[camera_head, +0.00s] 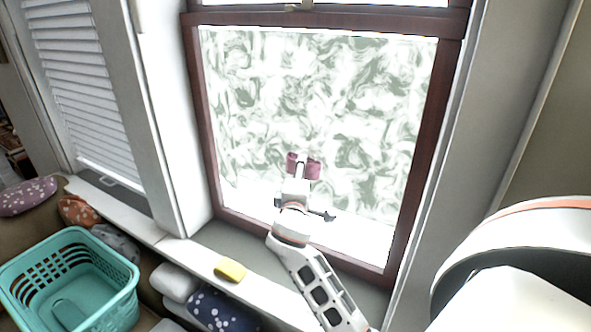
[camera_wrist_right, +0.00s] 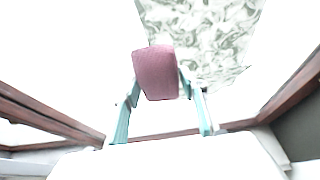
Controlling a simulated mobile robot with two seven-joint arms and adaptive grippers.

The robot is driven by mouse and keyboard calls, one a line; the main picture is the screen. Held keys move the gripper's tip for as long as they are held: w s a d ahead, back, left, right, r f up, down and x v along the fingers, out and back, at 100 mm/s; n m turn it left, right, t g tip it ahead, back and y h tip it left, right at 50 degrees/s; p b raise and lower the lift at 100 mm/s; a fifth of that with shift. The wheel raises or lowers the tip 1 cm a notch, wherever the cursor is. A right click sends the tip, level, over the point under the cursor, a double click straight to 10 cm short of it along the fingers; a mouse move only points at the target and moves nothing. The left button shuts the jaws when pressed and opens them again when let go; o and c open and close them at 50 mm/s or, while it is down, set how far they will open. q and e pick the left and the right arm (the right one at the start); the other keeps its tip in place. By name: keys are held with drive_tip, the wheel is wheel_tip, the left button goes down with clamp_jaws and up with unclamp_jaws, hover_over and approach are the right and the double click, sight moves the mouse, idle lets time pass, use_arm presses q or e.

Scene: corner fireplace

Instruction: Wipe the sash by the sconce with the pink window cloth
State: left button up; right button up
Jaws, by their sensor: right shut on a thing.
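The pink window cloth (camera_head: 314,170) is a small dark-pink pad in front of the lower window pane, below its middle. My right gripper (camera_head: 302,174) is shut on it; the right wrist view also shows the cloth (camera_wrist_right: 156,73) between the two fingers. The sash has a dark red-brown frame (camera_head: 206,130). Grey-green smears (camera_head: 320,90) cover most of its pane, while a bright strip (camera_head: 350,231) along the bottom is clear of them. Whether the cloth touches the glass is hard to tell. No sconce shows. My left gripper is not in view.
A yellow sponge-like block (camera_head: 230,270) lies on the white ledge (camera_head: 195,256) below the window. A teal basket (camera_head: 75,280) stands at the lower left, near several cushions. A shuttered window (camera_head: 75,80) is at the left. White window trim (camera_head: 165,120) borders the sash.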

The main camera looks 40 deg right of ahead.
sight(318, 167)
drive_tip(key=shift+s+d, duration=0.2)
drive_tip(key=shift+s, duration=0.35)
drive_tip(key=shift+s+d, duration=0.15)
drive_tip(key=shift+s, duration=0.35)
